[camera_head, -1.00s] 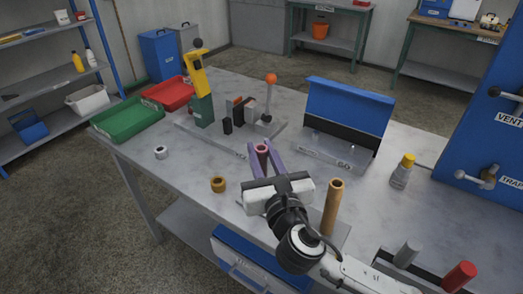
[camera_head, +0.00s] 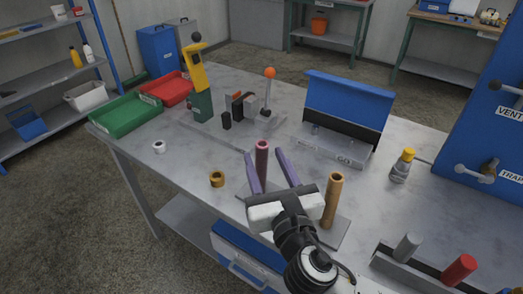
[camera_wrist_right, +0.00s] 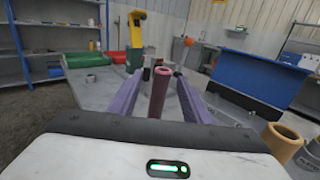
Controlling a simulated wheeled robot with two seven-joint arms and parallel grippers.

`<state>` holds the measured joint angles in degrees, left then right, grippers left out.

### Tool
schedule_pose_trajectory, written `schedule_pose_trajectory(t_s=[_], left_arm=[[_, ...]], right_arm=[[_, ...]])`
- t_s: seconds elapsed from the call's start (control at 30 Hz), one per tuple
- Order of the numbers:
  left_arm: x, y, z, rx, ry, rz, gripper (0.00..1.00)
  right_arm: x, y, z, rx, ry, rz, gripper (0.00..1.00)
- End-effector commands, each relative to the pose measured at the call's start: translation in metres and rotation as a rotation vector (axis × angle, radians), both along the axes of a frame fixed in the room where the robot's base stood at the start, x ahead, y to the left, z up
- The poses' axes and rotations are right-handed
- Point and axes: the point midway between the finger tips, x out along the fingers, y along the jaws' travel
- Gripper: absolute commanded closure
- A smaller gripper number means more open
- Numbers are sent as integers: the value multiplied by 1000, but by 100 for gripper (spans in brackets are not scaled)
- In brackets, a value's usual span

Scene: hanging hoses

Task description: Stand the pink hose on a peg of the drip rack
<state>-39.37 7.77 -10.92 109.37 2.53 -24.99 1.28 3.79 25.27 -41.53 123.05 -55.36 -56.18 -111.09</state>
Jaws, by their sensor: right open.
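The pink hose (camera_head: 262,160) stands upright on the workbench side of a flat grey base plate (camera_head: 338,238), which I take to be the drip rack. A tan hose (camera_head: 334,198) also stands upright there. Any peg inside the pink hose is hidden, as is its foot. My right gripper (camera_head: 266,153) is open, its two purple fingers on either side of the pink hose with gaps. In the right wrist view the pink hose (camera_wrist_right: 160,92) stands between the spread fingers, leaning only slightly in the picture. My left gripper is not in view.
A grey hose (camera_head: 408,248) and a red hose (camera_head: 459,270) stand at the lower right. A tan ring (camera_head: 217,179) and a white ring (camera_head: 159,147) lie left. A blue-lidded case (camera_head: 348,108), a yellow-capped bottle (camera_head: 402,167) and a lever fixture (camera_head: 267,108) stand behind.

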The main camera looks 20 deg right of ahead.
Motion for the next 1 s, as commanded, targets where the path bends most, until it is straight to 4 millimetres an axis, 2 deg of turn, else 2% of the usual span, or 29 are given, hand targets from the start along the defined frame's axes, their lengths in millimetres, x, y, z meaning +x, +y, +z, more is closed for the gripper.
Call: schedule_pose_trajectory(t_s=[0.1, 0.33, 1.0], left_arm=[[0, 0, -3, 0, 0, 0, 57], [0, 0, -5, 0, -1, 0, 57], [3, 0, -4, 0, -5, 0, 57]], right_arm=[[-25, 2, -2, 0, 3, 2, 56], [-53, 4, 0, -1, 0, 1, 56], [-57, 4, 0, 0, 0, 0, 56]])
